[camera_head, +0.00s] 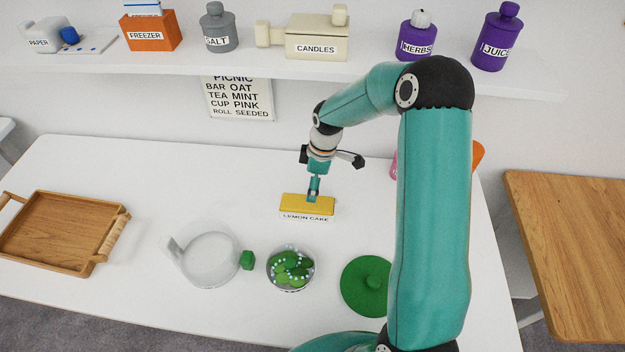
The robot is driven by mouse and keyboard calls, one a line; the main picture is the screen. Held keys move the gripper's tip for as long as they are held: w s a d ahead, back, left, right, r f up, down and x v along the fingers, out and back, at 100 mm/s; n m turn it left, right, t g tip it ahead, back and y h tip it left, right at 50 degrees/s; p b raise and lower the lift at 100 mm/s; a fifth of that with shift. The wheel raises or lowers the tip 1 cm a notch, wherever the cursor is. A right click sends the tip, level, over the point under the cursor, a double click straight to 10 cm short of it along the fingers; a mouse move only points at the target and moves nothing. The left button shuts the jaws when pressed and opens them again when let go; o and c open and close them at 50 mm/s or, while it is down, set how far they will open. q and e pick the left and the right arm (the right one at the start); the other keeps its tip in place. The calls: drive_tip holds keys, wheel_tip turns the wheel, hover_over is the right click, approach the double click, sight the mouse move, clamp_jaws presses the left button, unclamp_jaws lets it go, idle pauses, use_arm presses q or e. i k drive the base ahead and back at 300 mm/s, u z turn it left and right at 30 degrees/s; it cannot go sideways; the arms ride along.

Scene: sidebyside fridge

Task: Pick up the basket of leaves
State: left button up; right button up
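The basket of leaves (290,287) appears to be the small round container with green leaves and pale dots, standing on the front middle of the white table. My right gripper (313,194) points down at the yellow block labelled LEMON CAKE (292,203), behind the basket and apart from it. Its fingertips overlap the block in the picture. I cannot tell whether they touch it, or whether the fingers are open or shut. My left gripper is not in view.
A clear round vessel (208,258) and a small green block (247,260) stand left of the basket. A green lid (367,287) lies to its right. A wooden tray (98,259) is at the far left. A shelf (150,62) runs above; my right arm hides the table's right part.

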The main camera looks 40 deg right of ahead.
sight(289, 268)
drive_tip(key=k, duration=1.5)
